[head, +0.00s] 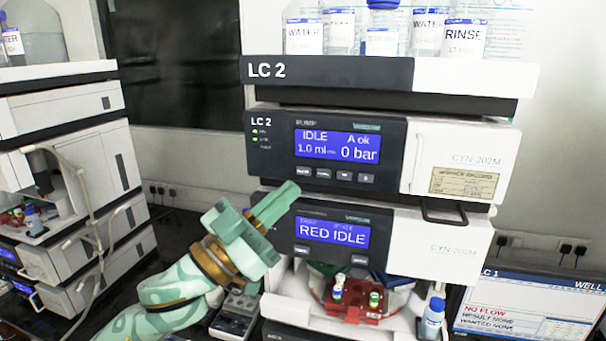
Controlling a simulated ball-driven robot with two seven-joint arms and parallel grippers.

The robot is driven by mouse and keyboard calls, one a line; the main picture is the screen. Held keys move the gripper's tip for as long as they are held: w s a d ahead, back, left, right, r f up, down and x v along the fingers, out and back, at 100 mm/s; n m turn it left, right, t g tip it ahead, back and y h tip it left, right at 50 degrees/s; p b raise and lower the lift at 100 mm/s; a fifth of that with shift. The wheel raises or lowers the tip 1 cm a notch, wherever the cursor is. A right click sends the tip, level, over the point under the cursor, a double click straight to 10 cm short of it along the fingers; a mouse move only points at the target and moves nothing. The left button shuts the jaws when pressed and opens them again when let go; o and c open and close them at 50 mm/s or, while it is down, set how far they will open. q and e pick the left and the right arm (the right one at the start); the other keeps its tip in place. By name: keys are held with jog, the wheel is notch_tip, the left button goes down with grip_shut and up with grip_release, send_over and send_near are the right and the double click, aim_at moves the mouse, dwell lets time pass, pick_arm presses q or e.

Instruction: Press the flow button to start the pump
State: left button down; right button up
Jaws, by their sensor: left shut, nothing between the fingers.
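The LC 2 pump module (385,127) has a dark front panel in the middle of the head view. Its blue display (337,146) reads IDLE, A ok, 1.0 ml and 0 bar. A row of several small buttons (344,175) sits under the display; their labels are too small to read surely, so I cannot tell which is the flow button. My left gripper (290,189) is shut and empty, its fingertips pointing up and right, appearing just below the leftmost button (303,171). I cannot tell whether it touches the panel. My right gripper is not in view.
Bottles (382,28) stand on top of the stack. Another stack (70,130) is at left; a monitor (525,310) reads NO FLOW at lower right.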

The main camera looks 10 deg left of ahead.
aim_at(315, 163)
pick_arm(q)
jog(key=shift+w, duration=2)
jog(key=shift+w, duration=0.1)
dwell(0.4)
jog(key=shift+w+d+p, duration=0.1)
jog(key=shift+w+p, duration=0.25)
jog(key=shift+w, duration=0.4)
dwell(0.6)
jog(key=shift+s, duration=0.1)
jog(key=shift+s+p, duration=0.45)
jog(key=shift+s, duration=0.3)
